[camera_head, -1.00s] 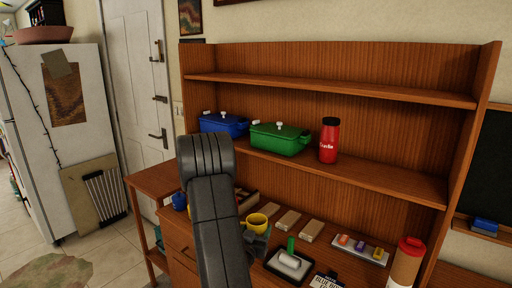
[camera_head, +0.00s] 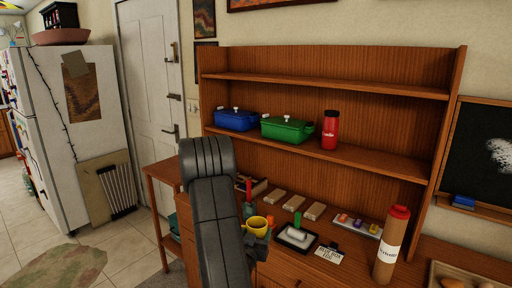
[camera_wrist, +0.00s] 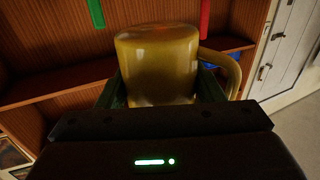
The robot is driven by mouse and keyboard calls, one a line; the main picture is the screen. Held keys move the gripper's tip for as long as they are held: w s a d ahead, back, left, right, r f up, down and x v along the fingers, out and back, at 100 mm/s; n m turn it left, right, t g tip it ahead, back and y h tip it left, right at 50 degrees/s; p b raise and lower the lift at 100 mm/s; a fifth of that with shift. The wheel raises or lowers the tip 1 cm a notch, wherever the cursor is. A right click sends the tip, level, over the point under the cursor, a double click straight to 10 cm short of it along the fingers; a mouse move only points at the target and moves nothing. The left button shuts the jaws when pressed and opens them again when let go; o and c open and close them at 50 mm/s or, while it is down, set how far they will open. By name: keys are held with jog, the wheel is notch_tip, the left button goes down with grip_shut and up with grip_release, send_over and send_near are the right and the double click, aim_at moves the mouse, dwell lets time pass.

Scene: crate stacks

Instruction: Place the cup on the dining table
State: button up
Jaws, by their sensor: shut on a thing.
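A yellow cup (camera_head: 256,226) is held by my gripper (camera_head: 262,236) in the head view, near the front of the wooden desk. In the wrist view the cup (camera_wrist: 157,66) sits between the two fingers of my gripper (camera_wrist: 160,88), with its handle to the right. The gripper is shut on the cup. My arm hides part of the desk and part of the gripper. I do not see a dining table that I can identify.
A brown cylinder (camera_head: 390,246) stands at the desk's right. A white fridge (camera_head: 100,128) stands left, with open tiled floor (camera_head: 125,237) before it.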

jog(key=shift+w+d+f+n+y, duration=0.15)
jog(key=shift+w+d+f+y, duration=0.1)
jog(key=shift+f, duration=0.35)
jog(key=shift+w+d+f+n+y, duration=0.15)
jog(key=shift+w+f+y, duration=0.1)
jog(key=shift+f, duration=0.35)
jog(key=s+f+n+y, duration=0.2)
jog(key=s+f+y, duration=0.2)
jog(key=f, duration=0.9)
jog(key=s, duration=0.3)
jog(key=shift+s+a+n+t, duration=0.3)
